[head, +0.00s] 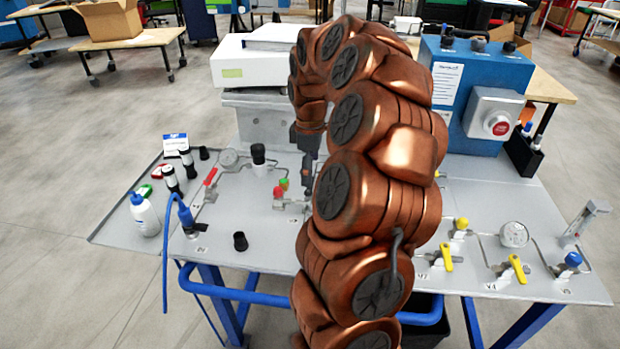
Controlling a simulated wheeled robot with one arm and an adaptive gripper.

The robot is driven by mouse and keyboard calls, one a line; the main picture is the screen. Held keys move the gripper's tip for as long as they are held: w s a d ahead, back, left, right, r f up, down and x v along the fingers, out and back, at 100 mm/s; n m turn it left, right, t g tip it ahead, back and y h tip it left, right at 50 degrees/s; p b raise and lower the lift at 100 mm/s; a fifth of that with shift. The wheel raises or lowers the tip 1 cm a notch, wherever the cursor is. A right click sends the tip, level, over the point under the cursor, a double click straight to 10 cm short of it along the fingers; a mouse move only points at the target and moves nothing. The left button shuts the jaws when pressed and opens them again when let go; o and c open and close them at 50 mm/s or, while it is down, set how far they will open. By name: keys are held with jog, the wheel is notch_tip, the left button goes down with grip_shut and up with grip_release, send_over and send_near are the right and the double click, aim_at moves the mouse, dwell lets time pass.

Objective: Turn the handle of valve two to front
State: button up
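Two valves with yellow handles show on the right of the grey panel: the left yellow handle (447,257) and the right yellow handle (517,268). Both point toward the front edge. A valve with a red handle (210,177) sits at the left, its handle slanted. I cannot read which valve is number two; the small labels are too blurred. My gripper (307,188) points down over the middle of the panel, right of small red and green knobs (281,188). My copper arm hides the panel's middle and anything there. Whether the fingers are open or touching something cannot be told.
A blue box with an emergency button (497,122) stands at the back right, a white device (262,65) at the back left. A white bottle (144,214), a black cap (240,241) and a gauge (514,234) are on the panel (270,235).

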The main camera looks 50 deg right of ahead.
jog(key=shift+f, duration=1.75)
jog(key=shift+c, duration=0.4)
jog(key=c, duration=1.1)
